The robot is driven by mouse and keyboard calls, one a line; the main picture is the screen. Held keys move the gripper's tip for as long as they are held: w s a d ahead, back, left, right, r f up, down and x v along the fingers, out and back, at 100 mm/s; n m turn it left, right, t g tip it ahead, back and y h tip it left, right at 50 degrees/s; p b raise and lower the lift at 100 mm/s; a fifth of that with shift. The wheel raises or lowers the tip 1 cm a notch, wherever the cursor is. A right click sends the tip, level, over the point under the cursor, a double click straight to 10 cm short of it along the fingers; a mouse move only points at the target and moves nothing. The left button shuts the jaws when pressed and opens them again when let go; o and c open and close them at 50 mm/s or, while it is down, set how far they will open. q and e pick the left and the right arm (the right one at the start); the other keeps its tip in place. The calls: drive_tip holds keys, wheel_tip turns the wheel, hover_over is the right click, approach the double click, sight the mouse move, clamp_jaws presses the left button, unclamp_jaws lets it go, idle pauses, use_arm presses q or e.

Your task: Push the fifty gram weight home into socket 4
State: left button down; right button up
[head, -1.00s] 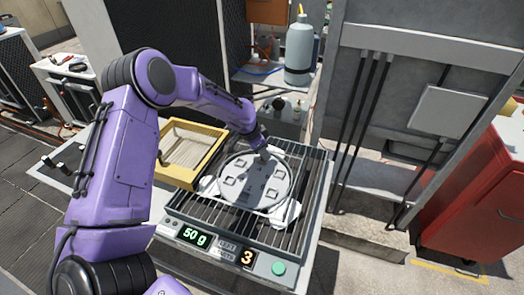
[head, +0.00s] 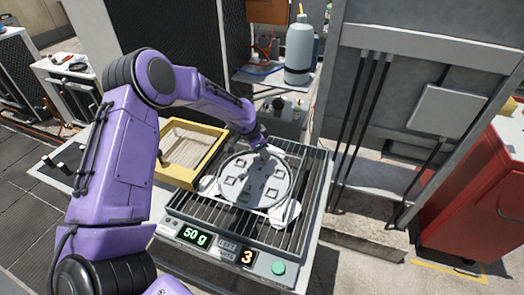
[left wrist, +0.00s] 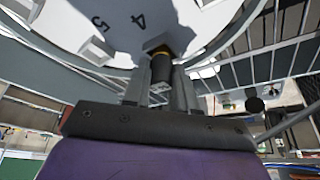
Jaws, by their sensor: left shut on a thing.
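A round pale disc (head: 255,180) with several square sockets lies on a slatted rack. My left gripper (head: 264,153) reaches down at the disc's far edge. In the left wrist view, the gripper (left wrist: 165,80) is shut on a small dark cylinder with a brass-coloured band, the weight (left wrist: 160,70). The weight is beside the printed 4 on the disc (left wrist: 110,25), at the socket there. The fingers and shadow hide its lower end, so I cannot tell how deep it sits. My right gripper is not in view.
The slatted rack (head: 222,222) has a front panel with a green "50 g" display (head: 194,237), a "3" display (head: 247,258) and a green button (head: 279,268). A yellow-framed tray (head: 187,155) is left of the disc. A grey bottle (head: 298,52) stands behind.

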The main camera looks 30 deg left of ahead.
use_arm(q)
drive_tip(key=shift+f, duration=0.4)
drive_tip(key=c, duration=0.8)
unclamp_jaws()
drive_tip(key=shift+r, duration=0.15)
drive_tip(key=b+v, duration=0.1)
drive_tip(key=v, duration=0.9)
drive_tip(key=shift+r+b, duration=0.15)
drive_tip(key=shift+b, duration=0.25)
